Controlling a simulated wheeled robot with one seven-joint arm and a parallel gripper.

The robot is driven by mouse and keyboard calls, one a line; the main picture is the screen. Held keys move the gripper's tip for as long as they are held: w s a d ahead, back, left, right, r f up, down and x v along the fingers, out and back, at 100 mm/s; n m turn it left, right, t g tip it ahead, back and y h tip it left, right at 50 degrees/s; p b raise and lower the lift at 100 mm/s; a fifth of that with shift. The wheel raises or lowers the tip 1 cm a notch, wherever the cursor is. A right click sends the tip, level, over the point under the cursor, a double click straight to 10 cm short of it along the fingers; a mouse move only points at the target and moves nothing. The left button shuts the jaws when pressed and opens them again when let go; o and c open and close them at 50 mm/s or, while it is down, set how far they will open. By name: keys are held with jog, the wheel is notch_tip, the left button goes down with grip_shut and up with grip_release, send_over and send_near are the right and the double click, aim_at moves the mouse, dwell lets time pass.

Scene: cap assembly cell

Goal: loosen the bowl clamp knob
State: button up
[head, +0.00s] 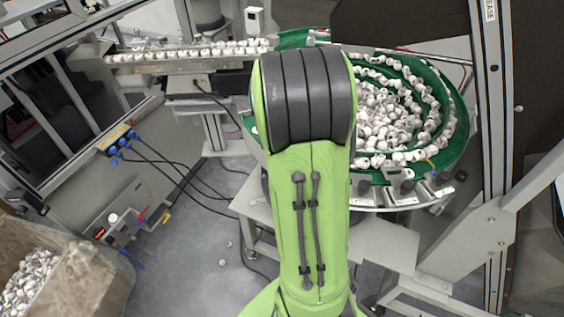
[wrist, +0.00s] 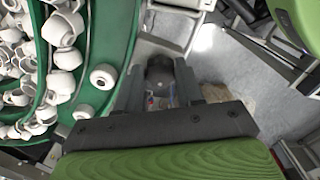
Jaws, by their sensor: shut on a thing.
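The green feeder bowl (head: 462,125) is full of white caps and stands at the upper right in the head view. Dark clamp knobs (head: 407,187) sit along its front rim on pale brackets. In the wrist view, my gripper (wrist: 159,78) is shut on a dark rounded clamp knob (wrist: 160,65), with one finger on each side of it. The knob is beside the bowl's green outer wall (wrist: 120,40). In the head view my green arm hides my gripper and the held knob.
A straight track of white caps (head: 190,52) runs left from the bowl. A steel upright (head: 492,120) stands close on the right. A bin of caps (head: 75,265) is at the lower left. Cables (head: 185,165) cross the floor.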

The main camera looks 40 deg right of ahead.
jog(key=shift+r+n, duration=0.1)
jog(key=shift+n, duration=0.2)
dwell(0.4)
jog(key=o, duration=1)
jog(key=shift+o, duration=0.2)
notch_tip(320, 180, up, 16)
jog(key=p, duration=0.3)
jog(key=shift+f, duration=0.2)
